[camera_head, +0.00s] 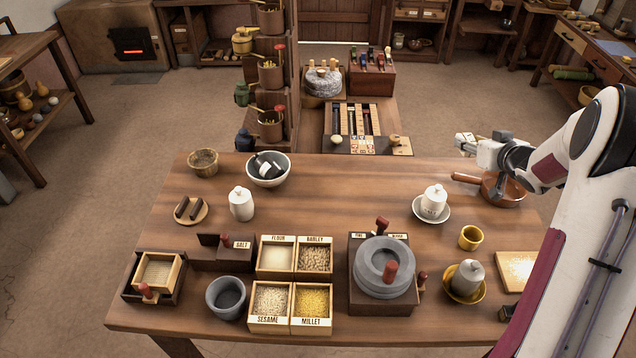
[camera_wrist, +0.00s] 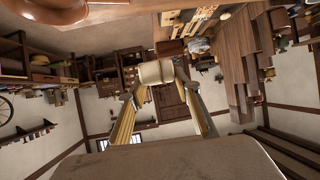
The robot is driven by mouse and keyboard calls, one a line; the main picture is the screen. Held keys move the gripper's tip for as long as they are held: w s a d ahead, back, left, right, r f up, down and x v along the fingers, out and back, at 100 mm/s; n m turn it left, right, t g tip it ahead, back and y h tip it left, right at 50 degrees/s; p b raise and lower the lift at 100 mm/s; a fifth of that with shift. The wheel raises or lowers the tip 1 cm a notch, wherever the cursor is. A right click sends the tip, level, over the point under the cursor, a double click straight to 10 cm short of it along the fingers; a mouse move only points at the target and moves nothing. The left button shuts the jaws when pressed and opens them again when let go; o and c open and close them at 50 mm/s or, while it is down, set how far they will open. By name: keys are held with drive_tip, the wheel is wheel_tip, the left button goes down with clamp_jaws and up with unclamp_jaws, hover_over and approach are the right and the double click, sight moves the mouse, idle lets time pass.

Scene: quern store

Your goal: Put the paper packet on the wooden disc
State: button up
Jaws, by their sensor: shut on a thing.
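My gripper (camera_head: 473,146) is above the far right part of the table, with its fingers pointing left. It is shut on a small cream block, which looks like the paper packet (camera_head: 463,139). In the wrist view the packet (camera_wrist: 156,72) sits between the two fingertips (camera_wrist: 158,86), clear of any surface. The round wooden disc (camera_head: 203,216) lies at the left of the table, far from my gripper. Two short dark sticks (camera_head: 188,208) lie on it. The disc cannot be made out in the wrist view.
A copper pan (camera_head: 508,191) is close to my gripper. A white jar on a saucer (camera_head: 447,213), a stone quern (camera_head: 383,265), a white jar (camera_head: 241,204) and a bowl (camera_head: 282,178) stand on the table (camera_head: 330,200). The middle of the tabletop is mostly clear.

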drive_tip(key=w+a+n+g+y, duration=0.15)
drive_tip(key=w+a, duration=0.25)
drive_tip(key=a, duration=1.5)
drive_tip(key=w+a+n+t+y, duration=0.1)
drive_tip(key=w+a+n+y, duration=0.15)
drive_tip(key=a, duration=1.65)
drive_tip(key=s+a+n+g+y, duration=0.1)
drive_tip(key=s+a, duration=0.4)
drive_tip(key=a, duration=0.7)
drive_tip(key=s+a+n+g+y, duration=0.1)
drive_tip(key=s+a, duration=0.4)
drive_tip(key=a, duration=0.8)
drive_tip(key=s+a+n+g+y, duration=0.1)
drive_tip(key=s+a, duration=0.5)
drive_tip(key=a, duration=0.6)
drive_tip(key=shift+a+f, duration=0.15)
drive_tip(key=shift+f, duration=2.8)
wheel_tip(320, 180, down, 6)
drive_tip(key=shift+f, duration=0.2)
